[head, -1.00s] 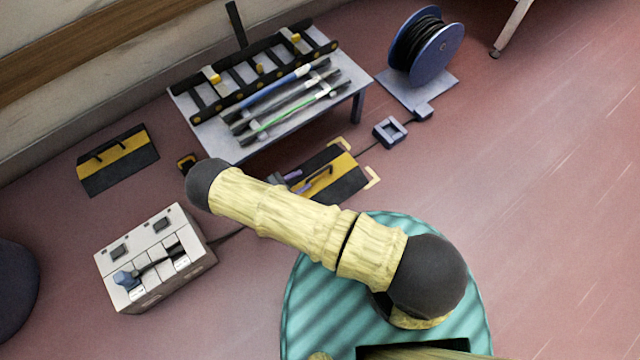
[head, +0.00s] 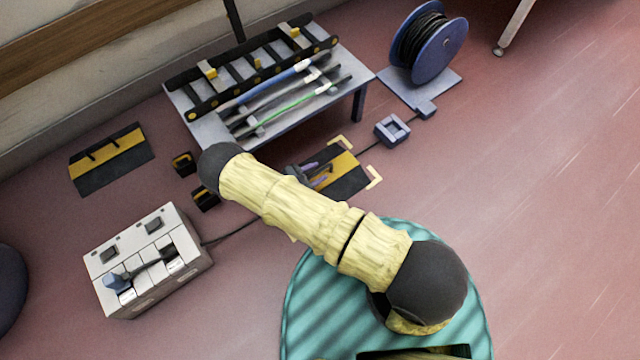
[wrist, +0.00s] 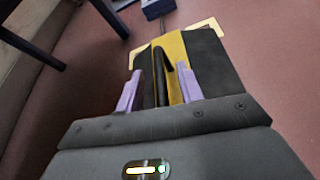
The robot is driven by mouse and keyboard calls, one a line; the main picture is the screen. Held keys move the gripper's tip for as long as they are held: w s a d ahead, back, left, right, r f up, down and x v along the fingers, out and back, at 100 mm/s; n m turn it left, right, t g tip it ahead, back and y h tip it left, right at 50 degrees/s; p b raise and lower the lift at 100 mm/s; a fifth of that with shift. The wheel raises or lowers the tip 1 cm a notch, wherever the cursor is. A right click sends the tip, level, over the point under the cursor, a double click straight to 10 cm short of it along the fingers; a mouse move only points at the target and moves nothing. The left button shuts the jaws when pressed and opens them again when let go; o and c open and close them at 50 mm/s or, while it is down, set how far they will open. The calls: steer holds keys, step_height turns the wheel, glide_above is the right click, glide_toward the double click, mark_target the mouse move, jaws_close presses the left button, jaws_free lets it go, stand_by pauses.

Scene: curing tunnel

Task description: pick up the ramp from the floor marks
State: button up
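The ramp (head: 347,172), a black plate with a yellow band, lies flat on the floor within pale corner marks (head: 374,176). My arm hides part of it in the head view. In the wrist view the ramp (wrist: 210,62) fills the upper middle, with its black bar handle (wrist: 161,68) standing up. My gripper (wrist: 160,70) is open, its two purple fingers apart on either side of the handle, with gaps showing. In the head view my gripper (head: 312,176) is low at the ramp's left part, mostly behind my arm.
A similar ramp (head: 110,160) lies at the left. A low table (head: 212,130) with a ladder-like rack and rods stands behind. A cable reel (head: 440,50) is at the back right, a switch box (head: 150,260) front left. The right floor is clear.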

steer(key=shift+x, duration=0.75)
jaws_close()
steer(key=shift+w+r, duration=0.1)
steer(key=shift+r, duration=0.05)
stand_by(1.0)
